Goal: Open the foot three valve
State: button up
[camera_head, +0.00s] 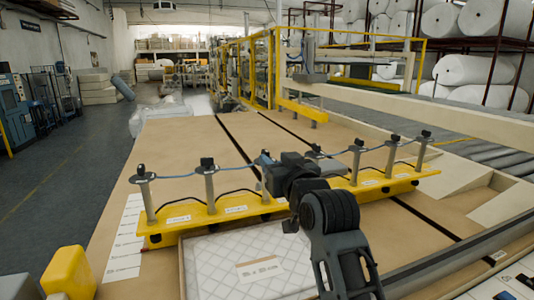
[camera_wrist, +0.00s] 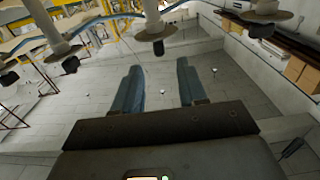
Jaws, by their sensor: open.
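A long yellow base (camera_head: 230,211) lies across the tan table, carrying several upright grey posts with black caps. Small labels on the base are too small to read, so I cannot tell which is foot three. My arm hides the base's middle. My gripper (camera_head: 265,162) is by the base's middle. In the wrist view my gripper (camera_wrist: 158,68) has its two blue fingers apart, nothing between them. A black-capped post (camera_wrist: 155,27) shows just beyond the fingertips.
A quilted white panel (camera_head: 222,262) lies in front of the base. A yellow block (camera_head: 70,272) stands at the near left. A thin blue-grey line runs between the post tops. The tan table (camera_head: 165,140) is clear behind the base. Yellow frames (camera_head: 272,70) stand farther back.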

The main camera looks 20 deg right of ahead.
aim_at(268, 153)
jog(key=w+p, duration=0.1)
jog(key=w, duration=0.6)
jog(key=shift+w, duration=0.3)
grip_shut()
